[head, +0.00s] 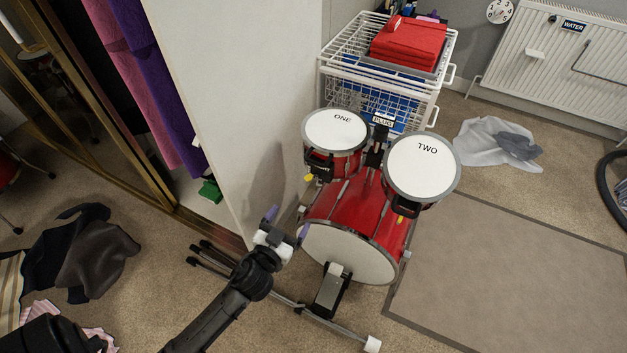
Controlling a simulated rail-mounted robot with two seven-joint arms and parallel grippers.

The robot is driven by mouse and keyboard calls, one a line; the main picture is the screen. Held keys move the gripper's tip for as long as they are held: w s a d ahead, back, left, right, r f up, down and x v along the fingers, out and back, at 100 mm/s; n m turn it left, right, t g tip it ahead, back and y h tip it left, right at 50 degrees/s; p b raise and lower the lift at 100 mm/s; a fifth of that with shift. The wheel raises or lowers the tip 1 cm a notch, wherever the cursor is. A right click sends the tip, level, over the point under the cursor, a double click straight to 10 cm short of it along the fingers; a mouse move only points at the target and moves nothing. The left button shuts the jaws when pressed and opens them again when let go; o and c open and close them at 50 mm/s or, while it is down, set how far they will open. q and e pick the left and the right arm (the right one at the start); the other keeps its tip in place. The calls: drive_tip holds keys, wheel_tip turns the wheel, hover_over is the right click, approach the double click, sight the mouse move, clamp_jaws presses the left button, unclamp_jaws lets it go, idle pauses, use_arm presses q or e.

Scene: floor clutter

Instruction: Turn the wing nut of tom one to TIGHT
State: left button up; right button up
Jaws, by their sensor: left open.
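Tom one (335,130) is a small red drum with a white head marked ONE, mounted on the red bass drum (345,250). A black bracket (320,166) sits on its near side, with a small yellow piece (308,177) at its lower left that looks like the wing nut. Its setting and any TIGHT mark are too small to read. My left gripper (287,223) is open and empty, with purple fingertips, left of the bass drum and below the yellow piece, apart from it in the picture. My right gripper is not in view.
Tom two (422,166) stands right of tom one. A white wire basket (345,75) with red cloths is behind. A white panel (215,90) stands close on the left. The pedal (330,290) and dark clothes (95,255) lie on the floor. The mat (520,270) is clear.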

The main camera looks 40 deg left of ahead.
use_arm(q)
drive_tip(key=b, duration=0.1)
approach(312, 182)
drive_tip(key=w, duration=0.1)
drive_tip(key=b+x, duration=0.2)
drive_tip(key=x, duration=0.6)
drive_tip(key=shift+w+a, duration=0.1)
drive_tip(key=shift+w, duration=0.15)
drive_tip(key=shift+w+a+b, duration=0.15)
drive_tip(key=shift+w+b, duration=0.25)
drive_tip(key=shift+w, duration=0.35)
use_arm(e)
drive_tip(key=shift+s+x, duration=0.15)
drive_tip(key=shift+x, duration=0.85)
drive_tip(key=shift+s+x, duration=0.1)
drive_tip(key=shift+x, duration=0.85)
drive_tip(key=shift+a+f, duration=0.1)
use_arm(q)
drive_tip(key=c, duration=0.9)
